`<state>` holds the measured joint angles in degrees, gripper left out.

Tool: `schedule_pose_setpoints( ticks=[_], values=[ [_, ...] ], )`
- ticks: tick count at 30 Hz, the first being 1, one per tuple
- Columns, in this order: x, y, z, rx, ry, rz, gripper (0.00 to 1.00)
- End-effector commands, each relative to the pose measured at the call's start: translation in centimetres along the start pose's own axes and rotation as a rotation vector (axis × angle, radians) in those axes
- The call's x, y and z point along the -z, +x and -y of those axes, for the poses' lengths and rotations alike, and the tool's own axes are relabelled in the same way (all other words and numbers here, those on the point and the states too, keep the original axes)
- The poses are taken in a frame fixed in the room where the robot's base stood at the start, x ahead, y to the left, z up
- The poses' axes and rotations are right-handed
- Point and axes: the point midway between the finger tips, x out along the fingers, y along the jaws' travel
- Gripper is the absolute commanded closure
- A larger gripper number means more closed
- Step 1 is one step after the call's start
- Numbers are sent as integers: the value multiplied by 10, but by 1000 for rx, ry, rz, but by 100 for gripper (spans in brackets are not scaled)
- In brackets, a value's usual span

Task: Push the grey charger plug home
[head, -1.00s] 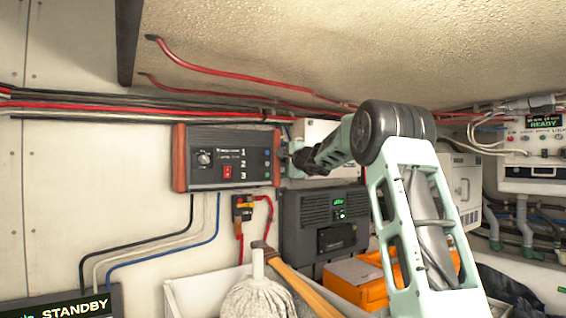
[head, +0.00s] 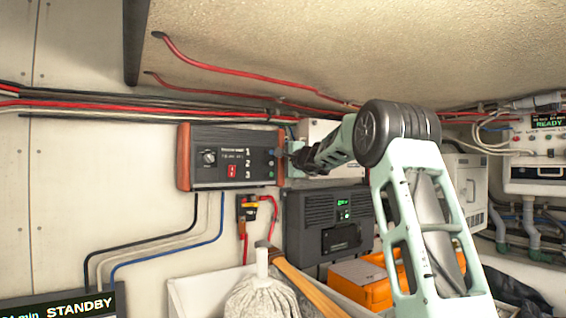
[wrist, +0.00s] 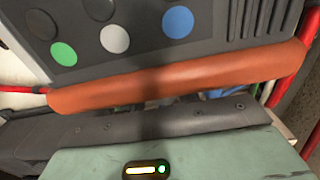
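A dark control box (head: 220,178) with orange-brown end caps, a knob, a red switch and the numerals 1, 2, 3 is fixed to the left wall. My gripper (head: 288,161) is at its right end cap; I cannot tell whether it touches. In the wrist view, an orange end cap (wrist: 180,82) crosses close in front of my gripper's dark front edge. Beyond it is a dark face with green, white and blue discs (wrist: 115,39). I cannot make out my fingertips. I cannot identify a grey charger plug in either view; it may be hidden behind my gripper.
A black unit with a green display (head: 318,215) hangs below my arm. A mop (head: 262,290) and an orange case (head: 362,280) stand below. Red cables (head: 230,72) run above.

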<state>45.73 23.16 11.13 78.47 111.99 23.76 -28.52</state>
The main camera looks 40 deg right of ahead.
Motion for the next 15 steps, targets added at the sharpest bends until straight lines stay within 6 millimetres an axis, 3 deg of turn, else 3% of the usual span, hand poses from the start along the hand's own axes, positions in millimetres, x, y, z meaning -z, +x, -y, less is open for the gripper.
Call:
schedule_pose_setpoints(
  ticks=[7,15],
  values=[
    [0,-2,0,2,-1,0,69],
    [0,-22,-1,2,-3,-1,69]
  ],
)
